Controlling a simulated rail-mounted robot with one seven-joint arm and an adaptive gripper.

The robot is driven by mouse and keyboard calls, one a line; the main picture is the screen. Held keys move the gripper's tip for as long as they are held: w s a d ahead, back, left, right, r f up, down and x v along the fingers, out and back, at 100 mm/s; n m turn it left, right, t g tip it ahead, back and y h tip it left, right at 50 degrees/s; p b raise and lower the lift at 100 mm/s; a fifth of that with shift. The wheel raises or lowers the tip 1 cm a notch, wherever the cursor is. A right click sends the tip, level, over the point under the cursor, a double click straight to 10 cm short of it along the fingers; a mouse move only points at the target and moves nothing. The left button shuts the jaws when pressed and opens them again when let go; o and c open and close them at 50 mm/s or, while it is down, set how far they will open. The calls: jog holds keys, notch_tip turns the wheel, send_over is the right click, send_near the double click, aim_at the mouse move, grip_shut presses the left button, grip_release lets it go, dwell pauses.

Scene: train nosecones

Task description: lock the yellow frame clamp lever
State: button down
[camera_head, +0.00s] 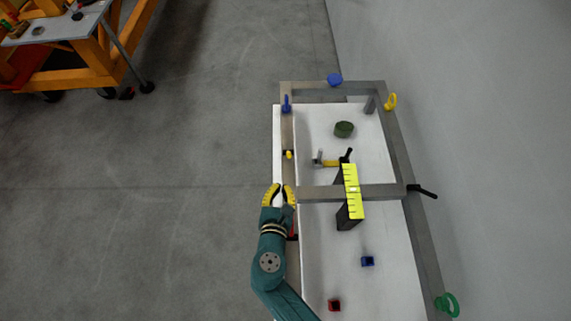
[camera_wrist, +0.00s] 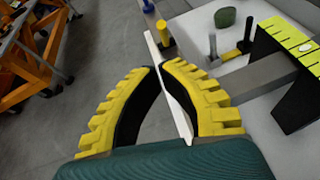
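A small yellow lever (camera_head: 288,154) with a dark base sits on the left rail of the grey frame (camera_head: 350,193). In the wrist view a yellow upright peg-like handle (camera_wrist: 166,40), apparently the same lever, stands ahead of my fingertips. My gripper (camera_head: 281,186) is below the small lever in the head view, beside the left rail, apart from the lever. Its yellow-padded fingers (camera_wrist: 160,68) are partly open, with a narrow gap between the tips and nothing visibly held.
A blue lever (camera_head: 286,103) stands farther along the left rail. A green puck (camera_head: 344,129) lies on the white panel (camera_head: 335,262).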

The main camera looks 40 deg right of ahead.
aim_at(289, 154)
jog(key=b+x, duration=0.1)
jog(key=x, duration=0.9)
jog(key=shift+d+r, duration=0.1)
jog(key=shift+r, duration=0.05)
jog(key=shift+w+d+r+y+p, duration=0.15)
jog(key=shift+w+r+y+p, duration=0.15)
jog(key=shift+p, duration=0.3)
jog(key=shift+w+d+r+g+p, duration=0.1)
jog(key=shift+d+r+g+p, duration=0.05)
jog(key=shift+g+p, duration=0.25)
